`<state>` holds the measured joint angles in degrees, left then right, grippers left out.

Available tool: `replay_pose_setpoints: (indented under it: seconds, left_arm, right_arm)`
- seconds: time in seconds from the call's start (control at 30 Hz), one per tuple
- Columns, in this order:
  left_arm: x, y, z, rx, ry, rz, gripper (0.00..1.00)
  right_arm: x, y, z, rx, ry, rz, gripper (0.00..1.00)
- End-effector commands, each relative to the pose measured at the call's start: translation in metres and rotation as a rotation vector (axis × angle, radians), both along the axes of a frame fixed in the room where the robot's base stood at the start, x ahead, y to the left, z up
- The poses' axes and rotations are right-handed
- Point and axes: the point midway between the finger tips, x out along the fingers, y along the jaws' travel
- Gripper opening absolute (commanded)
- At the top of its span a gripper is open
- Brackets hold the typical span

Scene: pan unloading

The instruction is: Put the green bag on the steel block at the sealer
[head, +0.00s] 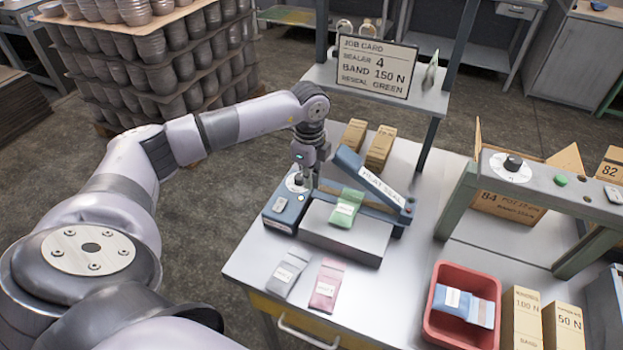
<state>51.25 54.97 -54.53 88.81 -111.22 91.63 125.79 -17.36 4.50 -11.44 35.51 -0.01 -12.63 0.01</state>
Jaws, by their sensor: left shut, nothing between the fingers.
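The green bag (344,209) has a white label and lies on the back part of the steel block (345,244), in front of the sealer's lower bar. The sealer (285,212) is blue, with a raised, tilted arm (370,180) and a round dial on its left end. My left gripper (303,178) points down at the dial. It is shut and holds nothing, to the left of the green bag and apart from it. Its fingertips partly cover the dial; I cannot tell whether they touch it. My right gripper is not in view.
A grey bag (289,271) and a pink bag (327,285) lie on the table at the front. A red bin (430,338) holds more bags. Cartons (381,147) stand behind the sealer. A job card (376,66) reads sealer 4, band 150 N, green. A press frame (545,185) stands right.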

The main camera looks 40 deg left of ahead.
Motion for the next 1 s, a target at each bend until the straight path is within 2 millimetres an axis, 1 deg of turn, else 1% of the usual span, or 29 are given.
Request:
replay_pose_setpoints:
  seconds: [0.03,0.3,0.37,0.4,0.5,0.63,0.9,1.0]
  left_arm:
    - [0.0,0.0,-0.018,0.0,0.002,-0.001,0.0]
    - [0.0,-0.001,-0.071,-0.001,0.002,-0.002,0.0]
    - [0.002,-0.015,-0.061,-0.005,-0.002,-0.007,0.0]
    - [0.003,-0.022,-0.06,-0.005,-0.001,-0.008,0.0]
    - [0.005,-0.034,-0.061,-0.004,-0.001,-0.005,0.0]
    - [0.006,-0.04,-0.062,-0.002,0.0,-0.002,0.0]
    - [0.006,-0.041,-0.062,-0.002,0.0,-0.002,0.0]
    - [0.007,-0.049,-0.063,-0.004,0.0,-0.005,0.0]
  right_arm:
    - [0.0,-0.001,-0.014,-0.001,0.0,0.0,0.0]
    - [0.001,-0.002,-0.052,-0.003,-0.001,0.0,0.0]
    - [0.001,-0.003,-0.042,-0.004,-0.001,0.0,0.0]
    - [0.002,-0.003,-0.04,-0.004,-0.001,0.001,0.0]
    - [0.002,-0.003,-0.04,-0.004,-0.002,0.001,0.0]
    - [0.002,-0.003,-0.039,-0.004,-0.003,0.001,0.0]
    - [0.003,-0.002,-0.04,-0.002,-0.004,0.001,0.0]
    - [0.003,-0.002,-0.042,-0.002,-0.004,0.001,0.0]
